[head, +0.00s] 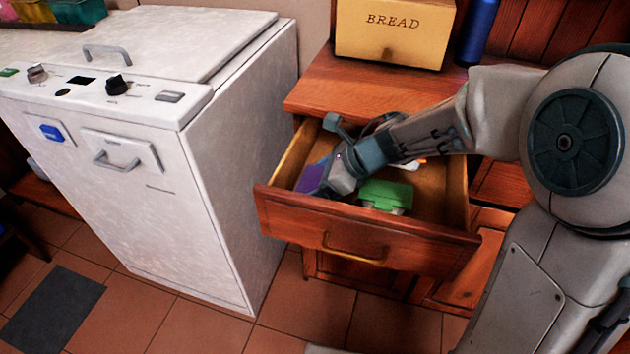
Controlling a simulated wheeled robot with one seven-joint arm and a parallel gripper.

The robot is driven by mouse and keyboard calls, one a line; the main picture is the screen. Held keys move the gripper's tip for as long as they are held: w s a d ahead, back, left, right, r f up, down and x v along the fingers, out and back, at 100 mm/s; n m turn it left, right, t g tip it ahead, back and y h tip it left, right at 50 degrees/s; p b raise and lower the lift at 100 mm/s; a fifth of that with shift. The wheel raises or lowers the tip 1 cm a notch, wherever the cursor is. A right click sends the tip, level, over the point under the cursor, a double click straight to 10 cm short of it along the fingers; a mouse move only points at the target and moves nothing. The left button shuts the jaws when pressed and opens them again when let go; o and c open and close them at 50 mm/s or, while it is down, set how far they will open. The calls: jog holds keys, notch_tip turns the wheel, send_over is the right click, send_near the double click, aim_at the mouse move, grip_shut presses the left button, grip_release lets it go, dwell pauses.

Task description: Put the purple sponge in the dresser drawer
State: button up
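The purple sponge (311,177) is inside the open dresser drawer (365,236), at its left side near the front. My gripper (334,184) reaches down into the drawer right beside the sponge and covers part of it. The fingers are small and partly hidden, so I cannot tell whether they hold the sponge or are apart from it. The drawer is pulled out from the wooden dresser (330,85) and has a handle on its front.
A green object (386,195) and a partly hidden white item lie in the drawer. A white appliance (225,150) stands to the left. A bread box (394,32) and a blue bottle (479,30) stand on the dresser. Tiled floor (300,310) is clear in front.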

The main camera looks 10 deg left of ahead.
jog(key=o, duration=1)
jog(key=shift+f, duration=0.1)
jog(key=shift+c, duration=0.2)
jog(key=shift+r, duration=0.35)
jog(key=p+v, duration=0.3)
jog(key=v, duration=0.8)
jog(key=shift+d+r+p, duration=0.15)
jog(key=shift+d+p, duration=0.2)
